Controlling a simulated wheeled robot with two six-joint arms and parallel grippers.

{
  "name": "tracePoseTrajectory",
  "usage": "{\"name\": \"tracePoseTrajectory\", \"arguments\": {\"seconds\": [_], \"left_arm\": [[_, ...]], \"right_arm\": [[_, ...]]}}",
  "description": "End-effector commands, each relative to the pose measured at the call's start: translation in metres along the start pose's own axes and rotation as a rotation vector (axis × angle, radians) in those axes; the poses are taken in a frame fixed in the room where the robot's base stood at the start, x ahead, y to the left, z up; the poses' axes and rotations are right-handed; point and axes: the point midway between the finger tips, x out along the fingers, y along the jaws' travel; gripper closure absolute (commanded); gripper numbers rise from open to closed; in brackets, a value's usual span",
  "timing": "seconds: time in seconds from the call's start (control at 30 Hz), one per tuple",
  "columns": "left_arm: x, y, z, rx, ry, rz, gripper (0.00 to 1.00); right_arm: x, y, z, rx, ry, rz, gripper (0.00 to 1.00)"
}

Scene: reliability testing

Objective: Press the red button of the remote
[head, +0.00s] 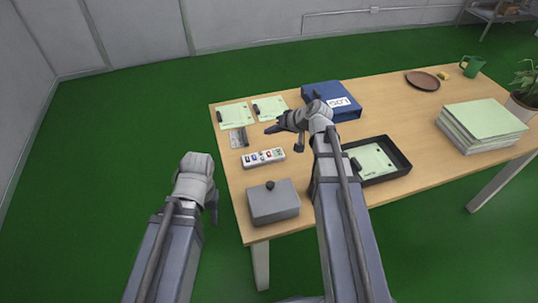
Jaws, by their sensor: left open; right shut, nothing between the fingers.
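The remote (263,158) is a white bar lying on the table near its left edge. Small coloured patches show on its top, a reddish one among them, but they are too small to tell apart well. My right gripper (271,130) is shut and empty, above the table and just beyond the remote in the picture, apart from it. My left gripper (213,207) is open and empty, left of the table's edge and nearer than the remote. Its fingers are partly hidden by its own wrist.
A grey box with a dark knob (273,203) stands in front of the remote. Behind it lie a small grey item (238,137) and green-white sheets (234,115). A blue binder (345,112) and a black tray (402,160) lie to the right. The table's (400,108) middle back is clear.

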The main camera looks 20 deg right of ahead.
Motion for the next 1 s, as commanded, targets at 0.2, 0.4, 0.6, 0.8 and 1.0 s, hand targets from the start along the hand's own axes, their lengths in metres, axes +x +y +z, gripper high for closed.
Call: {"name": "tracePoseTrajectory", "arguments": {"seconds": [0.2, 0.4, 0.6, 0.8, 1.0], "left_arm": [[0.022, 0.002, -0.001, 0.000, 0.000, 0.000, 0.50], [0.049, 0.005, -0.003, 0.000, 0.000, 0.000, 0.50], [0.075, 0.007, -0.004, 0.001, 0.000, 0.000, 0.50], [0.085, 0.008, -0.005, 0.001, 0.000, 0.000, 0.50], [0.084, 0.008, -0.005, 0.001, 0.000, 0.000, 0.50]], "right_arm": [[0.016, 0.011, 0.011, 0.000, -0.001, 0.000, 1.00], [0.035, 0.025, 0.025, 0.000, -0.001, 0.000, 1.00], [0.053, 0.038, 0.039, 0.000, -0.001, 0.000, 1.00], [0.060, 0.043, 0.044, 0.000, -0.001, 0.000, 1.00], [0.059, 0.043, 0.043, 0.000, -0.001, 0.000, 1.00]]}}
